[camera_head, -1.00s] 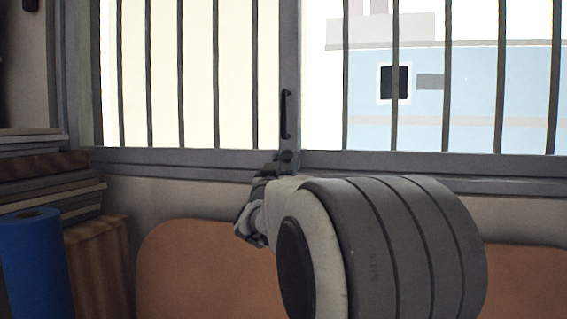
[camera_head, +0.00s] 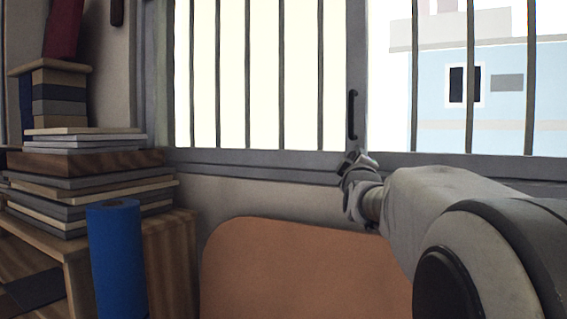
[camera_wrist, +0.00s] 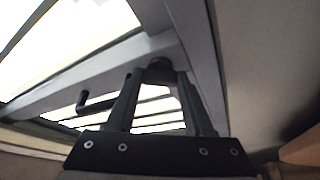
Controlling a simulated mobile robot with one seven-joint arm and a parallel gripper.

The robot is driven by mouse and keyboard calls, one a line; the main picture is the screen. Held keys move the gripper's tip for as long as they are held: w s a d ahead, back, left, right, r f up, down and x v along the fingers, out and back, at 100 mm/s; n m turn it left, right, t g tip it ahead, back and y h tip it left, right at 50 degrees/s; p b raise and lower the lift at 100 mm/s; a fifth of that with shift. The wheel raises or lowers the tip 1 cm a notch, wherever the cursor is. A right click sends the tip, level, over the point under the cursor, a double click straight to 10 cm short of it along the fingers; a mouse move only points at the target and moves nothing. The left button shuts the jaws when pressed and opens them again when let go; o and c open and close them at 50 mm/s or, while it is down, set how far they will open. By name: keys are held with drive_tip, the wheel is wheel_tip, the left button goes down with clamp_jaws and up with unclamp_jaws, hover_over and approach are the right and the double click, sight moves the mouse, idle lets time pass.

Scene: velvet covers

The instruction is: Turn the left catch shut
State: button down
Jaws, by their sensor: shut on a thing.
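My gripper (camera_head: 357,160) is at the foot of the window's upright middle post, just below the black pull handle (camera_head: 352,114). In the wrist view, its two dark fingers (camera_wrist: 160,75) close on a dark rounded knob, the catch (camera_wrist: 159,66), at the corner of the frame. The fingers cover part of the catch, so its turn angle cannot be told. In the head view the catch is hidden behind the gripper. The pull handle also shows in the wrist view (camera_wrist: 95,103), left of the fingers and apart from them.
The barred window (camera_head: 270,80) spans the back wall above a grey sill rail (camera_head: 260,172). An orange-brown rounded panel (camera_head: 300,265) stands below it. At left are a blue roll (camera_head: 117,260) and stacked boards (camera_head: 90,180) on a wooden unit.

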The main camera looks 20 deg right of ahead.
drive_tip(key=n+y, duration=0.1)
drive_tip(key=n, duration=0.3)
drive_tip(key=shift+r+g, duration=0.1)
drive_tip(key=shift+g, duration=0.3)
drive_tip(key=shift+n+g+y+p, duration=0.3)
drive_tip(key=shift+n+y+p, duration=0.15)
drive_tip(key=shift+n, duration=0.75)
drive_tip(key=shift+c, duration=1.4)
unclamp_jaws()
